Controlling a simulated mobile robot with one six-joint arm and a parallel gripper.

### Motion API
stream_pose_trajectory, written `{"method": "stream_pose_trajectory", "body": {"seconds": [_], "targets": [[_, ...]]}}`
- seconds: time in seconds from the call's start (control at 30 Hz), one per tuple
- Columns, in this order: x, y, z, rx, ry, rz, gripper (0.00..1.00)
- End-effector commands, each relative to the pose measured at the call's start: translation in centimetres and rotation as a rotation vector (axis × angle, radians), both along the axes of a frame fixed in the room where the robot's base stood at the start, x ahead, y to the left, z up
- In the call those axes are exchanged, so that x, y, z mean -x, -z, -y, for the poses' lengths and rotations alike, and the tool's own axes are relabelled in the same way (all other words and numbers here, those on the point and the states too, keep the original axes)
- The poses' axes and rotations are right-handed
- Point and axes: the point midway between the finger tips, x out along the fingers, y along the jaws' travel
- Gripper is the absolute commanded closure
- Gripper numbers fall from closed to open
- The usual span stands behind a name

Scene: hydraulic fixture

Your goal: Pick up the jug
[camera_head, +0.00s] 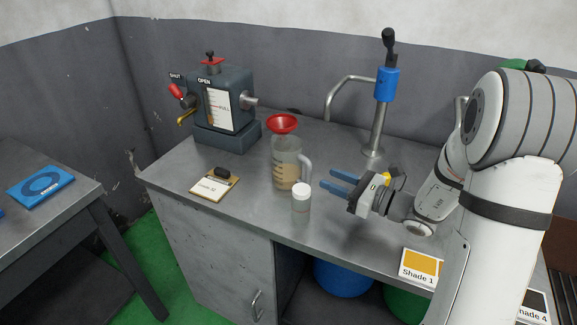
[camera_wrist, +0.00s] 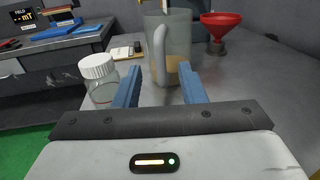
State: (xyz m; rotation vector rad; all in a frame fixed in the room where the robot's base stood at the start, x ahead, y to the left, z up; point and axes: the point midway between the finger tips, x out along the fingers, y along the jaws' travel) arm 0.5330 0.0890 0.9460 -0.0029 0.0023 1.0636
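The jug (camera_head: 286,165) is clear, with measuring marks and a tan liquid in it, and stands upright on the grey bench. Its handle is on the right side in the head view. My gripper (camera_head: 336,182) is to the right of the jug, level and pointing at the handle, with its blue fingers apart. In the wrist view the jug (camera_wrist: 178,45) is straight ahead, and its handle (camera_wrist: 160,52) lines up with the gap between my fingertips (camera_wrist: 162,82). The gripper is open and holds nothing.
A small white-capped jar (camera_head: 301,199) stands close in front of the jug. A red funnel (camera_head: 283,124) is behind it. A clipboard (camera_head: 214,184) and the hydraulic unit (camera_head: 225,103) are to the left. A metal tap (camera_head: 378,125) stands behind my gripper.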

Motion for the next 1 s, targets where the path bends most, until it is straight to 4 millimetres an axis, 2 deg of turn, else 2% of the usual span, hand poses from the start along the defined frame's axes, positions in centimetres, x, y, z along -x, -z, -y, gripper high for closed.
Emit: {"method": "stream_pose_trajectory", "body": {"seconds": [0.6, 0.87, 1.0], "targets": [[-3.6, 0.6, -6.6, -0.004, -0.002, -0.001, 0.63], [-3.8, 0.7, -6.9, -0.004, -0.001, -0.001, 0.63], [-3.8, 0.7, -6.9, -0.004, -0.001, -0.001, 0.73]]}}
